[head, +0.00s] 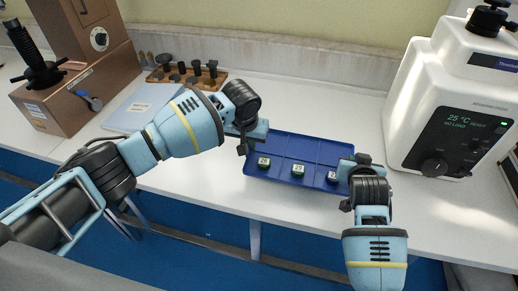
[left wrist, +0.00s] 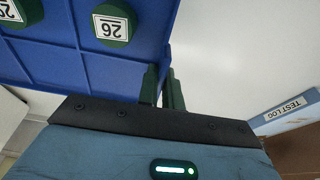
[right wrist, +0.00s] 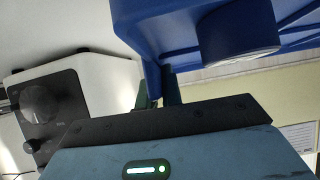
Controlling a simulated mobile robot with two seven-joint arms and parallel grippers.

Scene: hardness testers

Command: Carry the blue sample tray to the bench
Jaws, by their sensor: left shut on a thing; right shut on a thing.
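My left gripper (head: 245,138) is shut on the tray's left end wall. In the left wrist view its green fingers (left wrist: 163,88) sit at the tray's edge, near the sample marked 26 (left wrist: 113,24). My right gripper (head: 348,172) is shut on the tray's right end; its fingers (right wrist: 158,93) meet the blue wall (right wrist: 160,35) in the right wrist view. I cannot tell whether the tray's underside touches the bench.
The bench (head: 290,103) is clear behind the tray. A white tester (head: 450,95) stands close on the right, a brown tester (head: 75,75) at the back left. A wooden rack (head: 187,77) of dark parts and a light-blue log (head: 140,107) lie behind my left arm.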

